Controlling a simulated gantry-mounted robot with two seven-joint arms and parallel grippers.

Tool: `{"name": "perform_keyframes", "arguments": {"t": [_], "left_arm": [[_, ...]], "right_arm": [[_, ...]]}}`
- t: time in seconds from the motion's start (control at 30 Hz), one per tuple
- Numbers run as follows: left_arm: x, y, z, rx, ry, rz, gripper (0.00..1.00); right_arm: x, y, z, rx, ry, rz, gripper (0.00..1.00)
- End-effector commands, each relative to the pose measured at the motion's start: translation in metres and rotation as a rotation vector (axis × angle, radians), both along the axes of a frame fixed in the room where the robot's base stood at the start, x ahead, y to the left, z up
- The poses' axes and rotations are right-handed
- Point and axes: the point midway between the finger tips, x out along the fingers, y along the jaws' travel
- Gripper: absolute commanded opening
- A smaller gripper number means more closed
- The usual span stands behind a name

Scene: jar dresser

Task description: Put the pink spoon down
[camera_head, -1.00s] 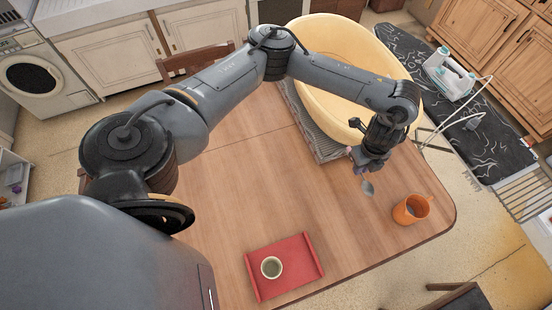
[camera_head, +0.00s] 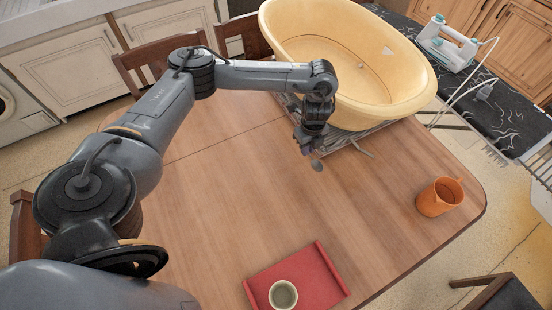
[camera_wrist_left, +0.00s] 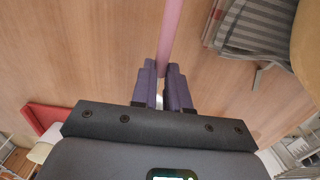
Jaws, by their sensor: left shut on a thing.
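My left gripper (camera_head: 309,148) is above the wooden table, just in front of the striped cloth under the yellow tub. In the left wrist view its two purple fingers (camera_wrist_left: 164,88) are shut on the pink spoon (camera_wrist_left: 169,35), whose pink handle runs up from between them. I cannot tell whether the spoon touches the table. My right gripper is not in view.
The yellow tub (camera_head: 345,65) stands on the striped cloth (camera_head: 350,138) at the back. An orange mug (camera_head: 438,197) is at the right. A red tray (camera_head: 325,275) with a small cup (camera_head: 283,295) is in front. The table's middle (camera_head: 230,190) is clear.

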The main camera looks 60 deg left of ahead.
Motion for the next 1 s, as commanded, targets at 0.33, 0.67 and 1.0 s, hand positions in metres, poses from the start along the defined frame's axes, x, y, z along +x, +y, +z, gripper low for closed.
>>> {"name": "perform_keyframes", "arguments": {"t": [0.33, 0.67, 1.0], "left_arm": [[-0.027, 0.048, -0.041, 0.003, 0.005, 0.006, 0.0], [-0.052, 0.094, -0.069, 0.001, 0.003, 0.002, 0.0], [-0.056, 0.101, -0.084, 0.001, 0.003, 0.0, 0.0]], "right_arm": [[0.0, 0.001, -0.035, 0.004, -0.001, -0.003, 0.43], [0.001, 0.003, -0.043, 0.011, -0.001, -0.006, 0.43], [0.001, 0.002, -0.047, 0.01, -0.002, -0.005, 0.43]]}}
